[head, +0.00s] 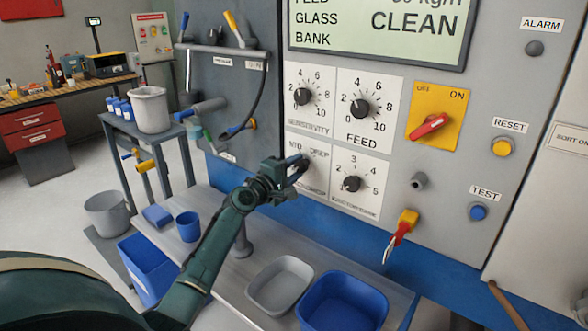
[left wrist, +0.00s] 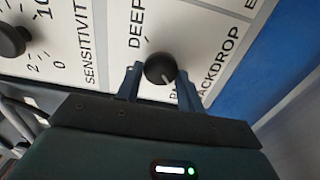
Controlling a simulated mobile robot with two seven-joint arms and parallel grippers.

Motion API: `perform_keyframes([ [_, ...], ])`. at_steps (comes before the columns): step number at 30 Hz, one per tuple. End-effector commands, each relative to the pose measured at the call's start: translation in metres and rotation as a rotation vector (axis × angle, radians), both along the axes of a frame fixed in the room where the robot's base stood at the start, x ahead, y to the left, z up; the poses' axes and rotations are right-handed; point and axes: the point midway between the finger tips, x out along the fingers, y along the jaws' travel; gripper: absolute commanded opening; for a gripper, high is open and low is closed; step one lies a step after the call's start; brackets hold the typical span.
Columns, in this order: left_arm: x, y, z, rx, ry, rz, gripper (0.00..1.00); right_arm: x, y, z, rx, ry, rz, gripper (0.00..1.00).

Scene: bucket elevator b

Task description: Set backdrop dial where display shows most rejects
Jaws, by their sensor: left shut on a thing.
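The backdrop dial (left wrist: 159,68) is a round black knob on a white plate with the labels DEEP, MID and one beginning PA. Its pale mark points toward the PA label in the left wrist view. My left gripper (head: 298,168) is shut on this dial, one finger on each side, and covers much of its plate in the head view. The display (head: 380,30) is cut off at the top of the head view; it reads GLASS, BANK and CLEAN, and no reject count is readable.
The sensitivity dial (head: 302,96), feed dial (head: 359,107) and another dial (head: 352,184) are close by. A grey tub (head: 256,287) and blue tub (head: 342,304) stand below.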

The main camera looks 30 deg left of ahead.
Motion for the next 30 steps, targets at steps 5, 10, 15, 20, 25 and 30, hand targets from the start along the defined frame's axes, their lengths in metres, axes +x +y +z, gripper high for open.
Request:
perform_keyframes([
  [5, 0.0, 0.001, 0.001, 0.001, -0.001, 0.002, 0.44, 0.0, -0.001, 0.0, -0.003, 0.0, 0.002, 0.0],
  [10, 0.0, 0.0, 0.0, 0.002, -0.001, 0.001, 0.57, 0.0, -0.001, -0.001, -0.004, 0.001, 0.003, 0.0],
  [15, 0.0, 0.0, 0.0, 0.002, 0.0, 0.0, 0.58, 0.0, -0.001, -0.001, -0.004, 0.001, 0.003, 0.0],
  [20, -0.004, 0.0, 0.0, 0.002, 0.0, 0.0, 0.58, 0.0, -0.001, 0.0, -0.004, 0.001, 0.003, 0.0],
  [25, -0.027, 0.002, -0.001, 0.004, 0.002, 0.0, 0.58, -0.001, -0.001, 0.001, -0.004, 0.001, 0.003, 0.0],
  [30, -0.066, 0.005, -0.002, 0.004, 0.002, 0.0, 0.58, -0.001, -0.001, -0.002, -0.004, 0.001, 0.003, 0.0],
])
